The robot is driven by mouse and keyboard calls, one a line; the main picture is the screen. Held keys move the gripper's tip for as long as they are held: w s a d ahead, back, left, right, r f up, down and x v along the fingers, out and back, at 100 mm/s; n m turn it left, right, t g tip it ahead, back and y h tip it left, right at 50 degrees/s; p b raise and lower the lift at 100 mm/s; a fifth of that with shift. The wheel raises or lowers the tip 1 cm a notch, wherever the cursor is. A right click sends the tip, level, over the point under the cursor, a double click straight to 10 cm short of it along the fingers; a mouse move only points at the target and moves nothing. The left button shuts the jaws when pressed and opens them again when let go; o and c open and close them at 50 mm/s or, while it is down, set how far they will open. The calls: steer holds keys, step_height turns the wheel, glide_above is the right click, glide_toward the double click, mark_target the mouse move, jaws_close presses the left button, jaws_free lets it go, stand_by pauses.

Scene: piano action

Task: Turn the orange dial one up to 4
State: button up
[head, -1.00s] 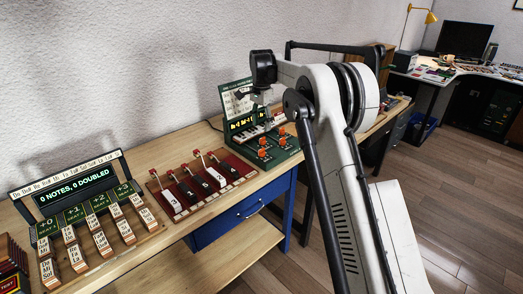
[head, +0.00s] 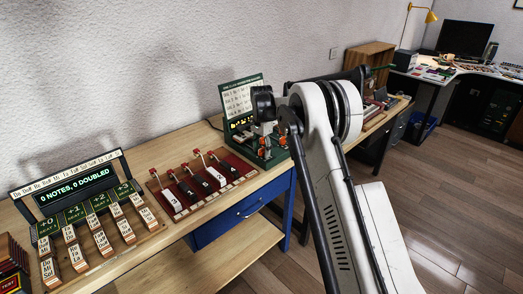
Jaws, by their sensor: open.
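The green console (head: 237,137) stands at the back right of the wooden bench in the head view. It has a raised lid with a printed card and a small yellow-lit display, partly hidden. Orange dials (head: 263,153) sit on its top face, several of them; some are hidden behind my arm. Their settings are too small to read. My gripper (head: 264,132) points down right over the console, close above the dials. Its jaws are open with nothing visible in them. I cannot tell whether a fingertip touches a dial.
A red panel with levers (head: 202,187) lies left of the console. Further left stand a display reading "0 NOTES, 0 DOUBLED" (head: 79,188) and several labelled wooden blocks (head: 102,240). A blue drawer (head: 241,213) is under the bench. Bare bench top lies between these.

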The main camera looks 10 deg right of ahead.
jaws_close()
